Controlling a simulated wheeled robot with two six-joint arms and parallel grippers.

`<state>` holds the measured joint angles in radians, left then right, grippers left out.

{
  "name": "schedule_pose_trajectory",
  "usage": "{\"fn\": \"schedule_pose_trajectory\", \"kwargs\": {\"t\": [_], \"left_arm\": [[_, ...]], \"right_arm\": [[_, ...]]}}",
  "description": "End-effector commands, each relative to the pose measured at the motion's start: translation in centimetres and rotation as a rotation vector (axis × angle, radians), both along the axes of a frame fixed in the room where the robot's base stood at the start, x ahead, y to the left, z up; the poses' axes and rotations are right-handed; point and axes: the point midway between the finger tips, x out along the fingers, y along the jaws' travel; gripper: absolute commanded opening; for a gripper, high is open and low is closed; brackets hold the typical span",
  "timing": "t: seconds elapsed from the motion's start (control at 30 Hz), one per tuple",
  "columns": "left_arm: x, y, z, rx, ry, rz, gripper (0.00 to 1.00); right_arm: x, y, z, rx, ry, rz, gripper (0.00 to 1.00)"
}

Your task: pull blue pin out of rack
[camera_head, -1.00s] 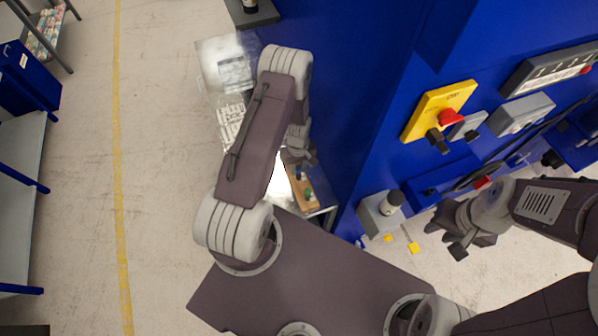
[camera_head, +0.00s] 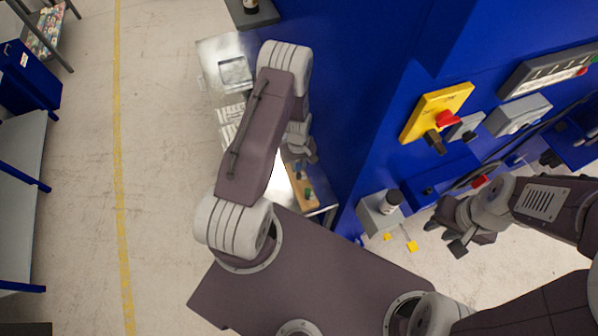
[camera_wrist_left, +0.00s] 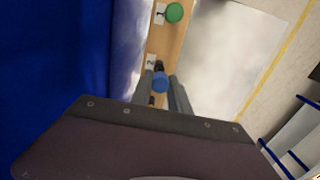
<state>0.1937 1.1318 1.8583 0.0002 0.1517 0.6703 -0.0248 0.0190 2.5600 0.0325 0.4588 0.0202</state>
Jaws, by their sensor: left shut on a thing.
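The wooden rack (camera_head: 303,193) lies on the metal table below my left arm in the head view; it also shows in the left wrist view (camera_wrist_left: 165,42), with labels 1 and 2. The blue pin (camera_wrist_left: 160,82) has its round head between the fingers of my left gripper (camera_wrist_left: 166,88). That gripper is shut on it, close to label 2. I cannot tell whether the pin's lower end is inside the rack. A green pin (camera_wrist_left: 174,12) stands at label 1. In the head view my left gripper (camera_head: 301,150) is partly hidden by the arm. My right gripper (camera_head: 446,238) is open and empty, away at the right.
A blue machine wall (camera_head: 365,100) stands close to the right of the rack. White trays (camera_head: 230,120) and a metal plate (camera_head: 228,60) lie beyond. Open floor (camera_head: 160,180) is at the left.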

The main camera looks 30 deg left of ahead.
Motion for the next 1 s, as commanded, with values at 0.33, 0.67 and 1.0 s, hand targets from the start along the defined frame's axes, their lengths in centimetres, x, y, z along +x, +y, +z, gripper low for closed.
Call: {"fn": "schedule_pose_trajectory", "kwargs": {"t": [0.33, 0.67, 1.0], "left_arm": [[0.0, 0.0, 2.1, 0.0, -0.001, 0.0, 0.0], [0.0, 0.0, 4.5, 0.0, 0.0, 0.0, 0.0], [0.0, 0.0, 5.0, 0.0, 0.0, 0.0, 0.0]], "right_arm": [[0.0, 0.0, 1.6, 0.0, 0.0, 0.0, 0.31], [0.0, 0.0, 3.4, 0.0, 0.0, 0.0, 0.31], [0.0, 0.0, 3.7, 0.0, 0.0, 0.0, 0.31]]}}
